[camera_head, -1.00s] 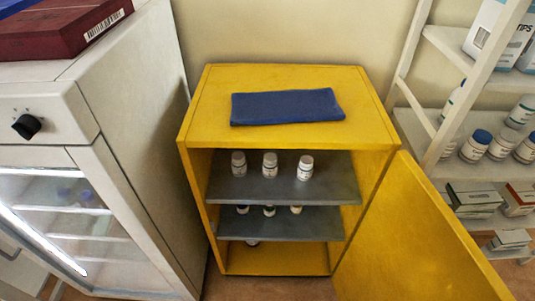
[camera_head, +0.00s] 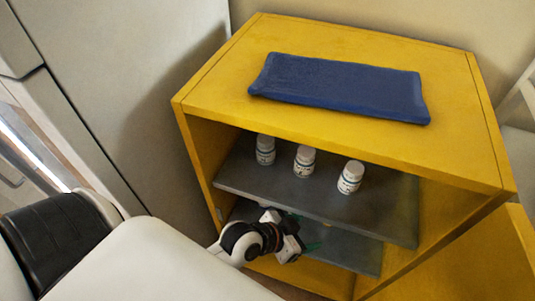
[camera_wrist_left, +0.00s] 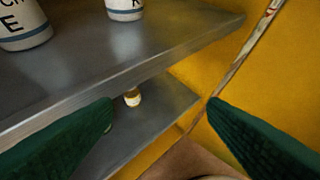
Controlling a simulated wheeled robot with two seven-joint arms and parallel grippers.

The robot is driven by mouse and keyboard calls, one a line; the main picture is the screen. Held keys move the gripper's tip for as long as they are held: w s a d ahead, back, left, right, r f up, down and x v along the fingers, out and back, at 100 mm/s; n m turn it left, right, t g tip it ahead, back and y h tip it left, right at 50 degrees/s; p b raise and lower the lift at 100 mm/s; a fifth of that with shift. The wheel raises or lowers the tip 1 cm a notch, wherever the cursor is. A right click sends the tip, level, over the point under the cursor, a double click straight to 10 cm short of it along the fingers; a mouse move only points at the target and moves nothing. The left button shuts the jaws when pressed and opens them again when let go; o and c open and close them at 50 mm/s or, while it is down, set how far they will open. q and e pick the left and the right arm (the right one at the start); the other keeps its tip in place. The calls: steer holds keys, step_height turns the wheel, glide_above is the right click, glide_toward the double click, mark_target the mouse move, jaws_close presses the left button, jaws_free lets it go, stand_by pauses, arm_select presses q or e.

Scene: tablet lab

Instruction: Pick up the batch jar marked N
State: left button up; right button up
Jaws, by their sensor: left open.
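Three white jars stand on the upper grey shelf of the yellow cabinet: a left jar (camera_head: 265,150), a middle jar (camera_head: 305,159) and a right jar (camera_head: 350,177). In the left wrist view, one upper jar (camera_wrist_left: 24,22) shows an E and another (camera_wrist_left: 125,8) shows part of a letter that may be K. I cannot make out an N. A small jar (camera_wrist_left: 132,97) with a white label stands on the lower shelf, its mark unreadable. My left gripper (camera_head: 304,232) is open and empty at the cabinet front, below the upper shelf edge. My right gripper is not in view.
The upper shelf (camera_head: 390,215) overhangs the lower shelf (camera_head: 350,255). The yellow door (camera_head: 470,255) stands open at the right. A white appliance (camera_head: 130,80) stands left of the cabinet.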

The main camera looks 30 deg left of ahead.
arm_select(q)
steer(key=w+r+n+t, duration=0.2)
steer(key=w+r+t, duration=0.6)
steer(key=r+t, duration=0.3)
steer(key=n+g+y, duration=0.7)
steer(key=n+y, duration=0.5)
steer(key=y, duration=0.6)
glide_toward(265, 136)
steer(key=x, duration=0.3)
steer(key=f+x, duration=0.1)
steer(key=x, duration=0.1)
steer(key=shift+w+a, duration=0.15)
steer(key=shift+w, duration=0.1)
steer(key=x, duration=0.5)
steer(key=shift+w+a+f, duration=0.2)
steer(key=shift+w+a, duration=0.05)
steer(key=shift+a, duration=0.05)
steer(key=c, duration=1.1)
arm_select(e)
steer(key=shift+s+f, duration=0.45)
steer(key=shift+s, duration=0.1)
